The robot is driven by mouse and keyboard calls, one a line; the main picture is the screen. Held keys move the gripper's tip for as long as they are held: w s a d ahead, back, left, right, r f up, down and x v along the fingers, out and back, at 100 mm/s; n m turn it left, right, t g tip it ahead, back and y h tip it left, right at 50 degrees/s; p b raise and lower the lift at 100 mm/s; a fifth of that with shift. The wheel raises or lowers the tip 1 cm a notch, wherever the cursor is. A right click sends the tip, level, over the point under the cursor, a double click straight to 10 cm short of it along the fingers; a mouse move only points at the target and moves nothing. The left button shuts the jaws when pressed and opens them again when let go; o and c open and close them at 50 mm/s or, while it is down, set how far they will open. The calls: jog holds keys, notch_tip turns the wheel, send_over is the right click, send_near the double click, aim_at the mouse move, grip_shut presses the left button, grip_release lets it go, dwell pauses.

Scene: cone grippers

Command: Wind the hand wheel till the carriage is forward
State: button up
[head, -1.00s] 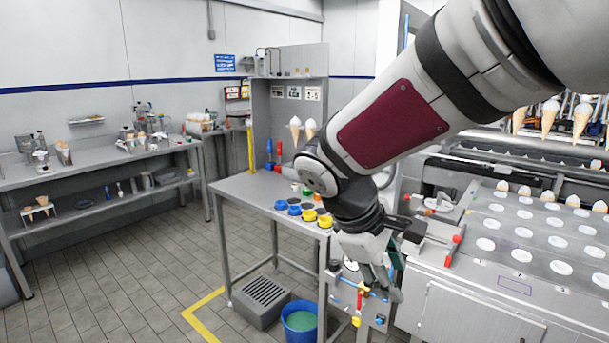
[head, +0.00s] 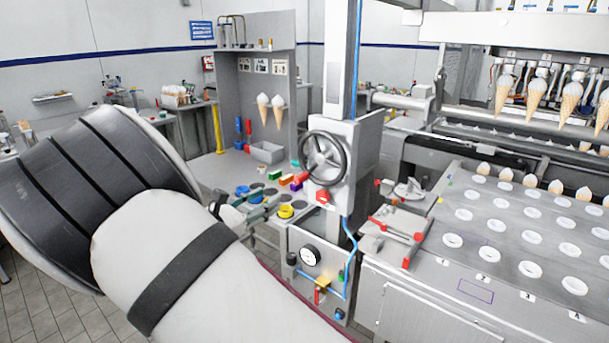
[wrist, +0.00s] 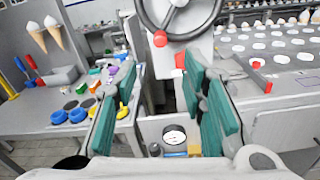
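The hand wheel (head: 325,160) is a dark ring with spokes on the front of a white housing (head: 361,150) on an upright column. A red knob (head: 322,197) sits at its lower rim. In the wrist view the wheel (wrist: 143,18) is cut off by the top edge, and its red knob (wrist: 160,39) hangs just above the space between my fingers. My gripper (wrist: 158,98) is open, its teal pads wide apart with nothing between them. In the head view my gripper (head: 262,212) is left of and below the wheel, apart from it. I cannot tell which part is the carriage.
The bench left of the wheel holds blue cups, a yellow cup (head: 286,211), coloured blocks and a grey bin (head: 267,152). Below the wheel is a panel with a gauge (head: 310,256) and valves. A red-ended metal fixture (head: 395,240) and a cone tray table (head: 520,235) stand right.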

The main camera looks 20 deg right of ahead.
aim_at(296, 181)
jog(key=p+x, duration=0.1)
jog(key=x, duration=1.2)
jog(key=shift+w+d, duration=0.25)
grip_shut()
